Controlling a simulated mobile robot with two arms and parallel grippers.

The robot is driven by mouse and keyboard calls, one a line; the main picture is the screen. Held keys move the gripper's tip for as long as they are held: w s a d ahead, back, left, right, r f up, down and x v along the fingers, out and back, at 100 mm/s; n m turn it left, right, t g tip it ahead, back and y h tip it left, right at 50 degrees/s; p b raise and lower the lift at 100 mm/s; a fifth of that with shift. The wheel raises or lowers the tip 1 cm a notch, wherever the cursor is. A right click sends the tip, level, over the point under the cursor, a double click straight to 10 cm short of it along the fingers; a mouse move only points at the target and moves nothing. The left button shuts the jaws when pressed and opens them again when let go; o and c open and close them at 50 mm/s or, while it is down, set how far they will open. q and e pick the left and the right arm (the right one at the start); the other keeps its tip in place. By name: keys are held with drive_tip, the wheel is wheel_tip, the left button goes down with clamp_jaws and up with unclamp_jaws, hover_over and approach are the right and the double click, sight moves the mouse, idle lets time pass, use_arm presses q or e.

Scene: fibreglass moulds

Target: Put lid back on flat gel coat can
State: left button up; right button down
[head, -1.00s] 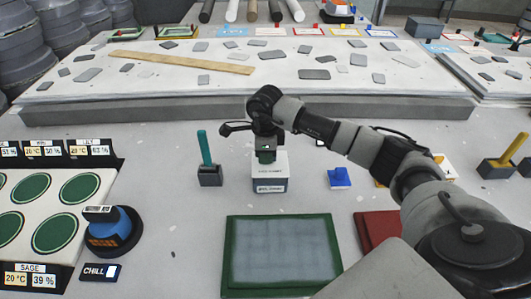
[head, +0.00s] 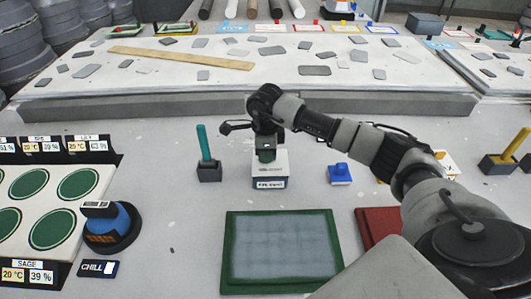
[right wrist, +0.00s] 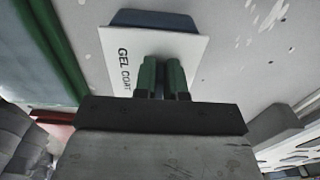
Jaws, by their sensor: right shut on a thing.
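The flat gel coat can (head: 270,184) stands on the grey bench at the middle of the head view, a squarish box with a label on its front. Its white lid (head: 270,169) is right over it; the lid also shows in the right wrist view, lettered GEL COAT (right wrist: 121,65). A dark blue part (right wrist: 150,20) shows past the lid's edge there. My right gripper (head: 266,155) points down from above, its green fingers shut at the lid's middle. The grip spot is hidden by the fingers. I cannot tell whether the lid is fully seated. My left gripper is out of view.
A teal-handled tool in a dark block (head: 208,170) stands close left of the can, and a blue block (head: 340,174) stands to the right. A green-framed panel (head: 283,283) lies in front, with a red one (head: 375,226) beside it. A grey slab (head: 250,102) rises behind.

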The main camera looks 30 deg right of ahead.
drive_tip(key=shift+f, duration=0.25)
idle(0.3)
drive_tip(key=shift+f+b, duration=0.3)
drive_tip(key=shift+b, duration=0.2)
drive_tip(key=c, duration=0.6)
unclamp_jaws()
drive_tip(key=shift+c, duration=0.2)
drive_tip(key=shift+r, duration=0.1)
drive_tip(key=shift+r+p, duration=1.9)
drive_tip(key=shift+r, duration=1.1)
